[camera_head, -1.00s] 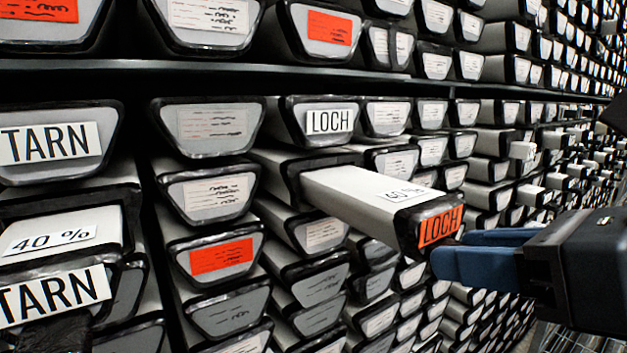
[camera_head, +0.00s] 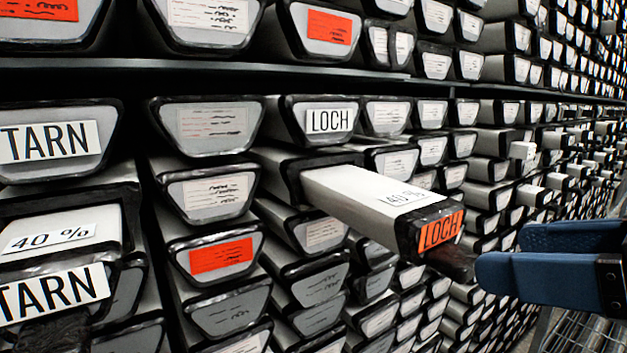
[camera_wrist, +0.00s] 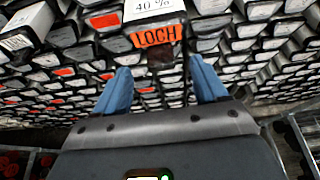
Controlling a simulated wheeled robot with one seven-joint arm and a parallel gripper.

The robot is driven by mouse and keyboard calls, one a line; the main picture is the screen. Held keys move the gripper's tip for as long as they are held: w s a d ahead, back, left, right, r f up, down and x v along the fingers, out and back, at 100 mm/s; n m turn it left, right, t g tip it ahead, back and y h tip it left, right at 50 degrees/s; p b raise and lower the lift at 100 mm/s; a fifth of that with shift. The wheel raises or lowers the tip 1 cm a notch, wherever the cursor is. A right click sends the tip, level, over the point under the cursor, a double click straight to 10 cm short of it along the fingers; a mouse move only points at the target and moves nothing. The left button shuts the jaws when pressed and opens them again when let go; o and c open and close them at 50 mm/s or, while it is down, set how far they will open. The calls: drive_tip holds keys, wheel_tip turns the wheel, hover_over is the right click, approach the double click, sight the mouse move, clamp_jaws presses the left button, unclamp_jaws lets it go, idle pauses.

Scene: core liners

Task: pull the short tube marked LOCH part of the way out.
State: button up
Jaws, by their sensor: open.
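The short tube (camera_head: 375,198) sticks well out of a black-rimmed sleeve (camera_head: 290,170). It is pale grey on top, with a white 40 % label, and its black-edged end carries an orange LOCH label (camera_head: 440,230). A dark tab (camera_head: 457,264) juts from below that end. My gripper (camera_head: 502,255) is open and empty, its blue fingers just right of the tab and apart from it. In the wrist view the orange LOCH label (camera_wrist: 157,36) lies ahead, between and beyond the open fingers of my gripper (camera_wrist: 160,70).
A white LOCH label (camera_head: 330,121) marks a liner end above the tube. At the left, another tube with a 40 % label (camera_head: 50,238) sticks out, with white TARN labels (camera_head: 50,143) above and below. Stacked liners fill the rack. Open space lies at the lower right.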

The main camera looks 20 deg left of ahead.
drive_tip(key=b+v, duration=0.3)
drive_tip(key=b, duration=0.2)
drive_tip(key=shift+b, duration=0.4)
